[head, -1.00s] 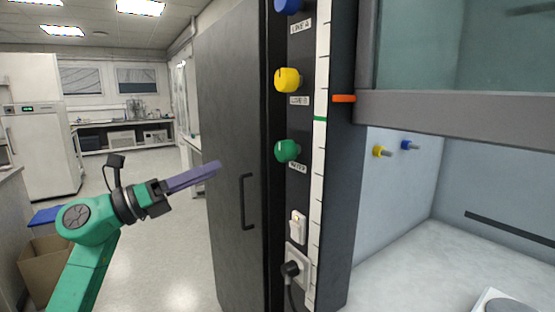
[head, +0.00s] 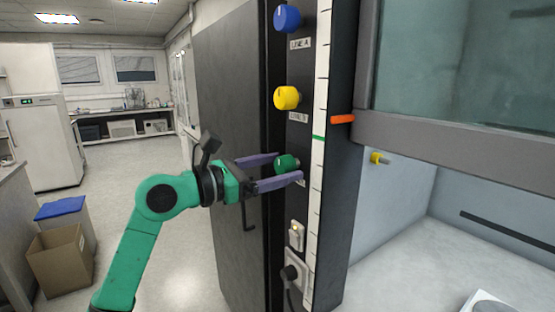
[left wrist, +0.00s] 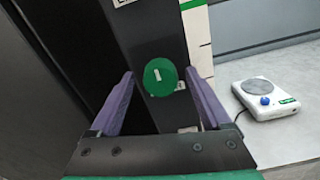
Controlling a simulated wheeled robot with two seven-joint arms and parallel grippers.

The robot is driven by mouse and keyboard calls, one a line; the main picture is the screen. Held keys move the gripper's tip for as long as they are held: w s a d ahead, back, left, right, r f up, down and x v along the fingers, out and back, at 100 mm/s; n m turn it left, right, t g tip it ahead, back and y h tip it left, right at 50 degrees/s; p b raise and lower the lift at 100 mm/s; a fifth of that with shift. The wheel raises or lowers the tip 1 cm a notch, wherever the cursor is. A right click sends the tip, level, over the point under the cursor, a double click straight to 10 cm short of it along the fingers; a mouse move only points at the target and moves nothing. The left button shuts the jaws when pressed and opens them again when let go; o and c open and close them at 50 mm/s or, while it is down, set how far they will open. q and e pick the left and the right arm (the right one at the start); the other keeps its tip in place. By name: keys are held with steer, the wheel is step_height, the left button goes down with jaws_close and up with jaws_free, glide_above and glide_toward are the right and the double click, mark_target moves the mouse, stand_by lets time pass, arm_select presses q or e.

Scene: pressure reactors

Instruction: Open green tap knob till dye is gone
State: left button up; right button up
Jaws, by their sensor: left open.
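The green tap knob (head: 286,163) sits on the black panel, lowest of three coloured knobs. It also shows in the left wrist view (left wrist: 160,77), with a white mark on its face standing close to upright. My left gripper (head: 289,167) is open, its two purple fingers reaching to the knob, one on its far side and one in front and just below. In the left wrist view the fingers (left wrist: 165,82) stand apart on both sides of the knob, with gaps to it. No dye can be made out. My right gripper is not in view.
Above are a yellow knob (head: 286,98) and a blue knob (head: 287,18). A white scale (head: 319,190) with a green line and an orange marker (head: 342,119) runs beside them. Below are a switch (head: 297,236) and a plugged socket (head: 296,272). A hotplate (left wrist: 262,97) stands right.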

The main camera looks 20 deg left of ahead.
arm_select(q)
steer(key=shift+s, duration=0.1)
jaws_close()
steer(key=shift+n, duration=0.4)
steer(key=n+p, duration=0.1)
steer(key=n, duration=0.2)
steer(key=shift+n, duration=0.4)
steer(key=n+p, duration=0.1)
steer(key=n, duration=0.2)
steer(key=shift+n, duration=0.3)
steer(key=n+p, duration=0.2)
steer(key=n, duration=0.2)
steer(key=shift+r+n+p, duration=0.15)
steer(key=shift+n+p, duration=0.15)
steer(key=shift+p, duration=0.05)
steer(key=shift+n+p, duration=0.95)
steer(key=shift+n, duration=0.55)
